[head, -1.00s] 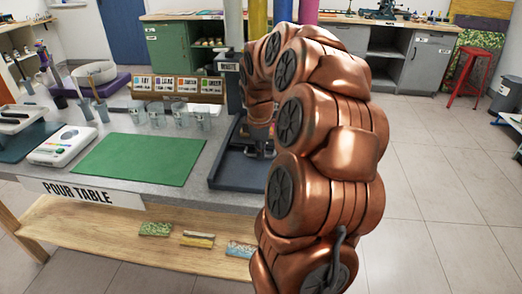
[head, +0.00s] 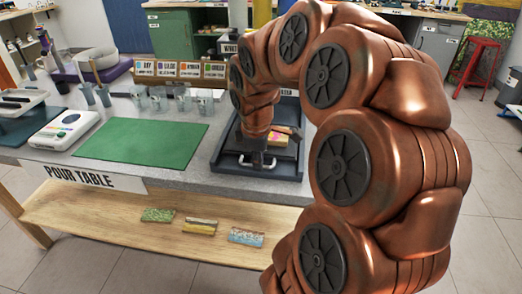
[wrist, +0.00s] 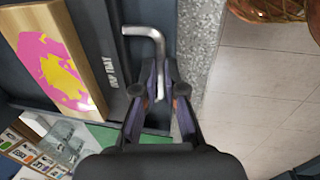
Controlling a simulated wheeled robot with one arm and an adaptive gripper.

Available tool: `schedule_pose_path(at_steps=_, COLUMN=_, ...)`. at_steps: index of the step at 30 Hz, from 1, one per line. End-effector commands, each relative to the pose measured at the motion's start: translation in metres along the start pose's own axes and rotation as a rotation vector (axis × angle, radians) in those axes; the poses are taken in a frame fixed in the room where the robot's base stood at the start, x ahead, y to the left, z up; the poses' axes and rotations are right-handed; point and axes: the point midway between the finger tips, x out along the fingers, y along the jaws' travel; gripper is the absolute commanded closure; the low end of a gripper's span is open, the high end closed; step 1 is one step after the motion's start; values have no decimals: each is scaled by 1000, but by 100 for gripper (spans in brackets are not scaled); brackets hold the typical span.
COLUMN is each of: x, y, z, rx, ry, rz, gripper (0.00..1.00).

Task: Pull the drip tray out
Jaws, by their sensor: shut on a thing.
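The drip tray (head: 222,158) is a dark, shallow tray at the right end of the grey pour table. Its front wall carries "DRIP TRAY" lettering in the wrist view (wrist: 112,75). A bent metal handle (wrist: 143,31) stands out from that wall. My gripper (head: 258,163) is at the tray's front side, and in the wrist view its fingers (wrist: 162,82) are shut on the handle bar. A wooden block (wrist: 58,60) with pink and yellow paint lies in the tray. My arm hides part of the tray in the head view.
A green mat (head: 140,142) lies left of the tray, with several cups (head: 180,103) behind it. A wooden shelf (head: 110,212) below holds painted tiles (head: 198,226). Open floor (wrist: 265,90) lies beyond the table edge. A red stool (head: 475,65) stands far right.

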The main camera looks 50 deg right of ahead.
Motion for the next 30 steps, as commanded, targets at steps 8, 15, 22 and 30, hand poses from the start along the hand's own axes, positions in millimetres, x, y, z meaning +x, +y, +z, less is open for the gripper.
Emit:
schedule_pose_path(at_steps=8, x=-4, y=-30, z=0, rx=0, ry=0, rz=-1, gripper=100)
schedule_pose_path(at_steps=15, x=-6, y=-36, z=-1, rx=-1, ry=-1, rz=-2, gripper=100)
schedule_pose_path(at_steps=22, x=-6, y=-36, z=-1, rx=0, ry=-1, rz=-2, gripper=100)
schedule_pose_path(at_steps=30, x=-6, y=-36, z=-1, rx=0, ry=0, rz=-1, gripper=70)
